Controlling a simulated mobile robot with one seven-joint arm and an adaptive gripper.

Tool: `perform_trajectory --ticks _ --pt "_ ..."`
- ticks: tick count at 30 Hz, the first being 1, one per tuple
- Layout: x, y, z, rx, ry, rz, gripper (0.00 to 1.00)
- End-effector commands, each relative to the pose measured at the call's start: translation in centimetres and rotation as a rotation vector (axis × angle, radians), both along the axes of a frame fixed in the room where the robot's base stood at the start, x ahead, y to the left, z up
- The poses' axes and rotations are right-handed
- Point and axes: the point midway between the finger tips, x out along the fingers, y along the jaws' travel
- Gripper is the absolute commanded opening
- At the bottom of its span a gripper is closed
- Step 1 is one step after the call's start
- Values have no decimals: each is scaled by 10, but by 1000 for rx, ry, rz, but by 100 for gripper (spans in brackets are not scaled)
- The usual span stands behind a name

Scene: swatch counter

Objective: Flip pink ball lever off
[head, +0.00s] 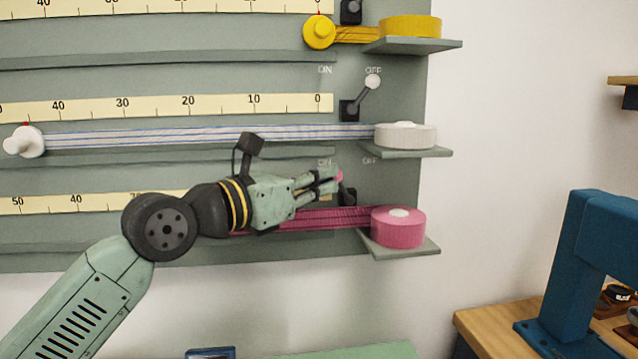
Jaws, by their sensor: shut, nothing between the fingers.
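The pink ball lever (339,176) is on the grey-green board, low in the head view. Its pink ball is partly hidden behind my fingertips and leans left, toward the ON label (325,163). The OFF label (370,157) is to its right. The lever's dark base (349,196) shows just below and right of the ball. My gripper (334,180) is shut and empty, with its fingertips at the ball. I cannot tell whether they touch it.
A pink ribbon roll (398,228) sits on a small shelf (412,248) right of the lever, its ribbon running left behind my gripper. Above are a white-ball lever (372,82) tilted to OFF, a white roll (405,137) and a yellow roll (410,27). A blue machine (577,262) stands at the right.

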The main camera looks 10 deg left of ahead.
Motion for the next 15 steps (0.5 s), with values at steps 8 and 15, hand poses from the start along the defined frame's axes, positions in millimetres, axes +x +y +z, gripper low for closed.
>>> perform_trajectory --ticks 8,15 --pt "5 -12 12 195 78 -1 0" --pt "10 -24 16 286 118 -2 0"
